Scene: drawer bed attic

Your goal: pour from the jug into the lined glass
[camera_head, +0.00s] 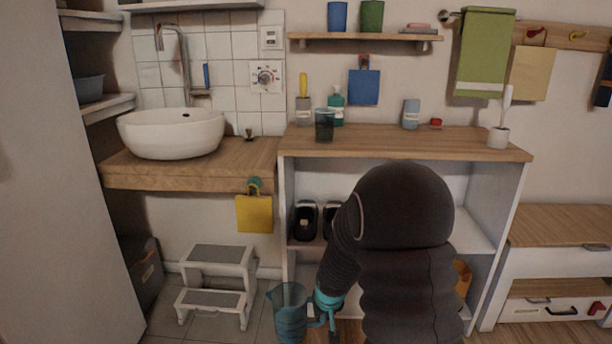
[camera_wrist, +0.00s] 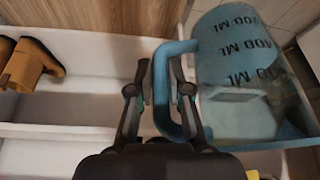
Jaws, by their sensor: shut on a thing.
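The jug (camera_head: 290,314) is clear blue and roughly upright, held low in front of the cabinet at the bottom of the head view. In the wrist view the jug (camera_wrist: 235,85) shows dark ML markings and a blue handle. My gripper (camera_wrist: 160,78) is shut on the handle, one finger on each side. In the head view my gripper (camera_head: 328,304) is right of the jug, partly cut off below. A dark see-through glass (camera_head: 325,126) stands on the wooden counter, well above the jug. Its line is too small to make out. The jug's liquid level is unclear.
The counter (camera_head: 450,145) also holds a soap bottle (camera_head: 336,108), a grey-blue container (camera_head: 411,114) and a brush holder (camera_head: 498,137). A white sink (camera_head: 172,132) is at left. A step stool (camera_head: 217,280) stands on the floor left of the jug.

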